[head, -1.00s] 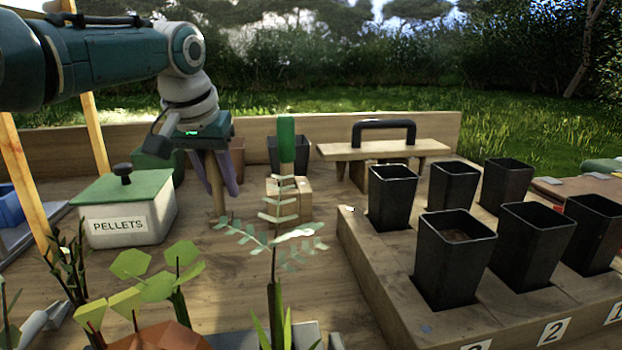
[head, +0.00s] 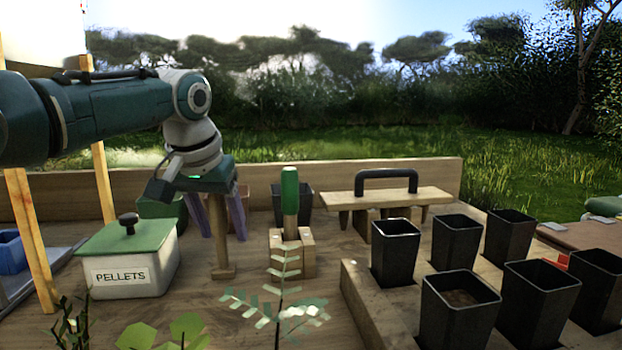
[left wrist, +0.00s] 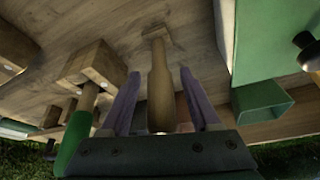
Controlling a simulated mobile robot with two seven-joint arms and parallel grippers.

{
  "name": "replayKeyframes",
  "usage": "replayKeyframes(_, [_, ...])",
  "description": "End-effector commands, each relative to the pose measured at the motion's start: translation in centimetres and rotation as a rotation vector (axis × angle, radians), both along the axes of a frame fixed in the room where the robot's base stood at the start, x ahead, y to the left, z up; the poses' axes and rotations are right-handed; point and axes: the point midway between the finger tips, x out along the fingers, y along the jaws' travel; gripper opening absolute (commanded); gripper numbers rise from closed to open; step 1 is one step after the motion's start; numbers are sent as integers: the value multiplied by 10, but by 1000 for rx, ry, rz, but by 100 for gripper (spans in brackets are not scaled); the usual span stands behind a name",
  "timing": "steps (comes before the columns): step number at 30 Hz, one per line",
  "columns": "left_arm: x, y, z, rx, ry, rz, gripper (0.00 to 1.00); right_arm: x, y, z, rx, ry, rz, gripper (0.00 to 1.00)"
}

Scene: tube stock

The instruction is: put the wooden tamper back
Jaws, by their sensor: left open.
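The wooden tamper (head: 218,232) stands upright on the bench, a slim light-brown handle with a small foot at its base. My left gripper (head: 223,218) is above it, pointing down and open, with its purple fingers on either side of the tamper. In the left wrist view the tamper (left wrist: 160,85) runs between the two spread fingers (left wrist: 163,100), with a gap visible on each side. My right gripper is not in view.
A wooden block (head: 308,255) holding a green-handled tool (head: 290,200) stands right of the tamper. The white PELLETS box (head: 160,270) is to the left. A black-handled board (head: 440,197), dark pots (head: 397,255) in a wooden rack and a seedling (head: 280,290) are nearby.

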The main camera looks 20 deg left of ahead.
Motion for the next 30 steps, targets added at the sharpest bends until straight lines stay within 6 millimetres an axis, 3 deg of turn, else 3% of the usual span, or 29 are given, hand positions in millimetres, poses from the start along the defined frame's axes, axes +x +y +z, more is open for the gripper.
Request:
replayKeyframes(3, [-8,-1,22,3,-1,-2,63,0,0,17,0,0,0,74])
replayKeyframes(15, [-34,-8,85,2,-3,-1,63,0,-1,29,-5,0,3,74])
replayKeyframes(21, [-39,-9,96,2,0,1,63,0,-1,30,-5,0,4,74])
replayKeyframes(30, [-39,-9,97,2,0,1,63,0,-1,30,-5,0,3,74])
